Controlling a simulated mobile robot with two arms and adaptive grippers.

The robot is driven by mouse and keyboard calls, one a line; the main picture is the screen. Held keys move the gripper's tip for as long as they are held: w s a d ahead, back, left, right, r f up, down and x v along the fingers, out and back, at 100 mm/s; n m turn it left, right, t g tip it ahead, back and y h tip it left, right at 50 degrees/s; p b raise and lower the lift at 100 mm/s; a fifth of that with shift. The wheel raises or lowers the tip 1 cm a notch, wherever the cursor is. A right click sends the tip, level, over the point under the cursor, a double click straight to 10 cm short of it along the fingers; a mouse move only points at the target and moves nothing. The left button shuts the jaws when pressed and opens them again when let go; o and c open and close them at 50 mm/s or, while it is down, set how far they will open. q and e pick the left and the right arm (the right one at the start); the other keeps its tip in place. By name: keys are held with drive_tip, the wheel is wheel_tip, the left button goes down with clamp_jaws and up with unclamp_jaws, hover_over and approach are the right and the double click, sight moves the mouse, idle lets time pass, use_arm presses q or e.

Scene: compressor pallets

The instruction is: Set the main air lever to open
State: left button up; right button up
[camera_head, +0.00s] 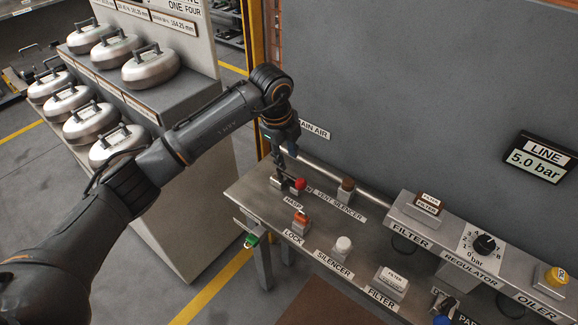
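The MAIN AIR label (313,129) is on the grey wall panel, its left end hidden behind my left arm. My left gripper (286,171) points down in front of the wall, just right of the cabinet, at the left end of the metal pipe (345,180). I cannot make out the main air lever; the gripper and wrist cover the spot beside the label. The gripper's fingers are small and dark, and I cannot tell whether they are open or touch anything. My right gripper is out of view.
A red part (299,184) stands close by the gripper, behind the HASP label (293,202). The bench also has an orange lock (300,220), a white silencer (343,244), a filter block (392,281) and a regulator knob (484,244). A display (539,158) reads 5.0 bar.

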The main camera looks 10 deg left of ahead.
use_arm(q)
drive_tip(key=r, duration=0.4)
drive_tip(key=shift+s+a, duration=0.2)
drive_tip(key=shift+s, duration=0.15)
